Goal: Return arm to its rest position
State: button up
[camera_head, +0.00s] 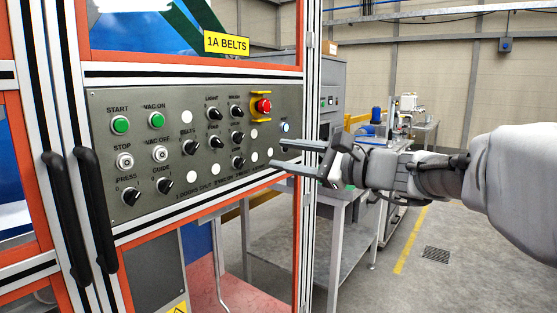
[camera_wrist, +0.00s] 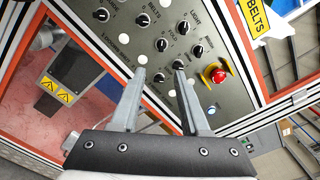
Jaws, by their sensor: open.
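My gripper (camera_head: 297,158) is in front of the right end of a grey control panel (camera_head: 140,190). Its two fingers are apart and nothing is between them. In the wrist view my gripper (camera_wrist: 160,82) also shows spread fingers, pointing toward the panel's black rotary knobs. I cannot tell whether a fingertip touches the panel. My arm (camera_head: 430,178) comes in from the right edge, stretched toward the panel.
The panel has green buttons (camera_head: 121,125), several black knobs and a red emergency stop (camera_head: 263,105) on yellow. Black door handles (camera_head: 70,210) stick out at left. A workbench (camera_head: 340,200) stands behind my gripper. Open floor (camera_head: 460,280) lies at lower right.

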jog(key=s+a+f+n+g+h, duration=0.1)
jog(key=s+f+n+g+h, duration=0.55)
jog(key=s+f, duration=0.7)
jog(key=s+d+f+n+t+h, duration=0.2)
jog(key=s+d+f+n+h, duration=0.7)
jog(key=s+d, duration=0.35)
notch_tip(320, 180, up, 17)
jog(key=y+p, duration=0.1)
jog(key=p, duration=1.6)
jog(key=shift+s+a+r+n+g, duration=0.15)
jog(key=shift+s+a+n+g, duration=0.1)
jog(key=shift+a+n+g, duration=0.1)
